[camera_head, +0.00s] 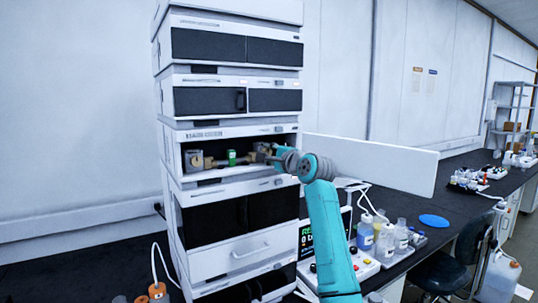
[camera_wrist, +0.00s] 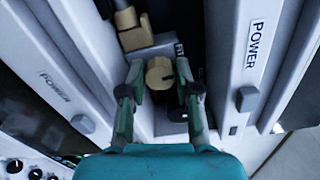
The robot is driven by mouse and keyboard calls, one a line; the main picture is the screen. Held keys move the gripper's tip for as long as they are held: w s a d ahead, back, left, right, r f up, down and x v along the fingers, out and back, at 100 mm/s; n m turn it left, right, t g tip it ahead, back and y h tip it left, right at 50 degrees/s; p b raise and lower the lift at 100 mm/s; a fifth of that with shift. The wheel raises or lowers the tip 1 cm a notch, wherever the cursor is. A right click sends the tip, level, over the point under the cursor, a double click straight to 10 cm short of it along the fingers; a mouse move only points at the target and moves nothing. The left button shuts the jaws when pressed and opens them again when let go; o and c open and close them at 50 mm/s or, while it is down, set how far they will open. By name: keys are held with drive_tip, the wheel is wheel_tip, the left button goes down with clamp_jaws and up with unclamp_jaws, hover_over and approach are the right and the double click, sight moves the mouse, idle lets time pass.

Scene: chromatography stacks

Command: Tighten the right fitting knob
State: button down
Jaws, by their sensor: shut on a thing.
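The right fitting knob (camera_wrist: 159,80) is a brass-coloured round piece with a dark slot, in the middle of the wrist view. My gripper (camera_wrist: 160,70) has one finger on each side of it and is shut on it. In the head view my gripper (camera_head: 272,151) reaches into the right end of the open bay and largely hides the knob. A green column (camera_head: 232,157) sits in the middle of the bay, with a brass-and-grey fitting (camera_head: 195,160) at the left end.
The bay belongs to a tall stack of white modules (camera_head: 235,133). A white door panel (camera_head: 375,157) stands open to the right, behind my arm. Bottles (camera_head: 386,240) stand on the bench at right. In the wrist view, white module walls (camera_wrist: 245,70) flank my gripper closely.

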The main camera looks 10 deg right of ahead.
idle(0.4)
drive_tip(key=c, duration=0.8)
unclamp_jaws()
drive_tip(key=shift+f, duration=0.1)
drive_tip(key=shift+d, duration=0.1)
drive_tip(key=shift+v, duration=4.05)
drive_tip(key=shift+r, duration=0.25)
